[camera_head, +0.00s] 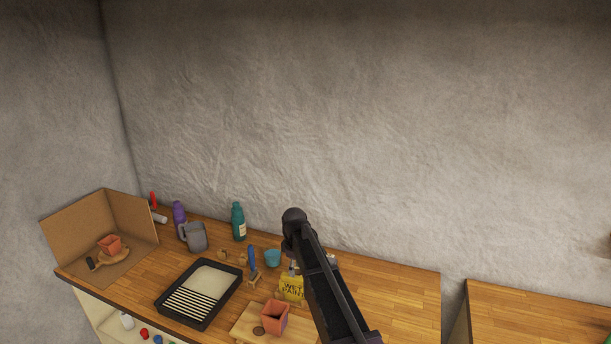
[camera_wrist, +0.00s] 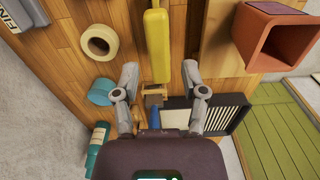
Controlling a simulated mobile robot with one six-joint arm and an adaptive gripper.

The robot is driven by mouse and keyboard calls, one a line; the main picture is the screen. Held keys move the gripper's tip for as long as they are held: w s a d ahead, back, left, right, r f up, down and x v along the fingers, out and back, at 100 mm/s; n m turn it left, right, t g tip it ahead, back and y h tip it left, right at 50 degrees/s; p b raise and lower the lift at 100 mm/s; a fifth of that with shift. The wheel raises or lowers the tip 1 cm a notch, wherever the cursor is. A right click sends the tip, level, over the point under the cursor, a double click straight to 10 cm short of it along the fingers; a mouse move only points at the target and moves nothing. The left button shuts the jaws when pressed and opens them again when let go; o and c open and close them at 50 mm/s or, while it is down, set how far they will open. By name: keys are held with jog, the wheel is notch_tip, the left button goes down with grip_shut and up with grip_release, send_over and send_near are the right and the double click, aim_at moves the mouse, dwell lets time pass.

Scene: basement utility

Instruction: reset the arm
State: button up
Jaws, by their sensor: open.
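My arm (camera_head: 325,285) reaches over the wooden workbench (camera_head: 390,290) and hides most of the gripper in the head view. In the wrist view my gripper (camera_wrist: 160,74) has its two fingers spread apart, with nothing held between them. A blue-handled brush (camera_wrist: 153,112) shows below, between the fingers. Whether either finger touches anything cannot be told.
An orange pot (camera_head: 274,318) stands on a board near the front. A cardboard screen (camera_head: 77,220) is far left. The bench's right part is clear.

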jog(key=s+d+f+m+b, duration=0.1)
jog(key=s+d+f+m, duration=0.1)
jog(key=s+d+m, duration=0.5)
jog(key=s+d+f+m+b, duration=0.1)
jog(key=s+d+m, duration=0.5)
jog(key=s+d, duration=0.9)
jog(key=s+b, duration=0.1)
jog(key=s, duration=0.2)
jog(key=shift+s+f+m+b, duration=0.3)
jog(key=shift+f+m, duration=0.05)
jog(key=shift+m, duration=0.05)
jog(key=shift+a, duration=0.1)
